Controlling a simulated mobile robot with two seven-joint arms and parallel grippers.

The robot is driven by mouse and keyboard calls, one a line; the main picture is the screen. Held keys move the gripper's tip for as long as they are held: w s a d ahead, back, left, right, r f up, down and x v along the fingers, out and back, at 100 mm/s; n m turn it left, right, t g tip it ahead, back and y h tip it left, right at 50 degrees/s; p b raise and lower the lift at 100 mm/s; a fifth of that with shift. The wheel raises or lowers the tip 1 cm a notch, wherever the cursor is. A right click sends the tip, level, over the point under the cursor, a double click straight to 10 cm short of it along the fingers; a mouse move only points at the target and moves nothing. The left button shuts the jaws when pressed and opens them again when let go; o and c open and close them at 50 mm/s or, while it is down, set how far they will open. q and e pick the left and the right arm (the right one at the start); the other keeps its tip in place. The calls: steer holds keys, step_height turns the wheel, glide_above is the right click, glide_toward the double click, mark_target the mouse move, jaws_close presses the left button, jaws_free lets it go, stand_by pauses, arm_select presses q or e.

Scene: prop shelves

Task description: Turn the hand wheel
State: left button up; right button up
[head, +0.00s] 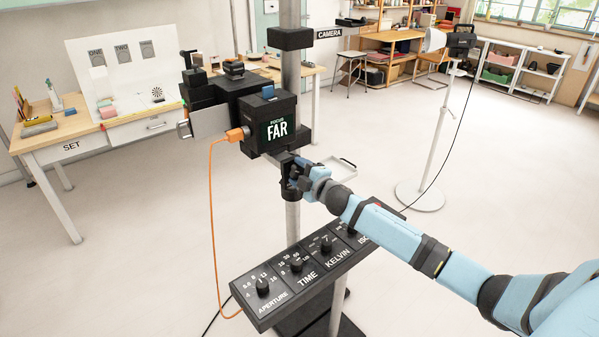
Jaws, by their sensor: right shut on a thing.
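A black camera rig (232,98) with a screen (277,130) reading "FOCUS FAR" is mounted on a grey upright post (291,70). Just below the screen, a dark round part (288,188), which looks like the hand wheel, sits at the post. My right arm reaches in from the right, and my right gripper (296,181) is shut on this hand wheel. The gripper and wrist hide much of the wheel, so its angle cannot be told. My left gripper is not in view.
A black control panel (292,275) with several knobs, labelled APERTURE, TIME, KELVIN and ISO, sits below my right forearm. An orange cable (211,200) hangs left of the post. A SET table (95,127) stands left, a lamp stand (434,150) right. Open floor lies between.

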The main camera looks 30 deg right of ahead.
stand_by(0.3)
steer(key=o, duration=0.9)
steer(key=shift+s+f, duration=0.15)
steer(key=shift+s, duration=0.45)
steer(key=s, duration=0.4)
steer(key=s+b, duration=0.1)
steer(key=s, duration=0.3)
steer(key=s+d, duration=0.1)
steer(key=s, duration=0.3)
steer(key=shift+s+b, duration=0.3)
steer(key=shift+b, duration=0.05)
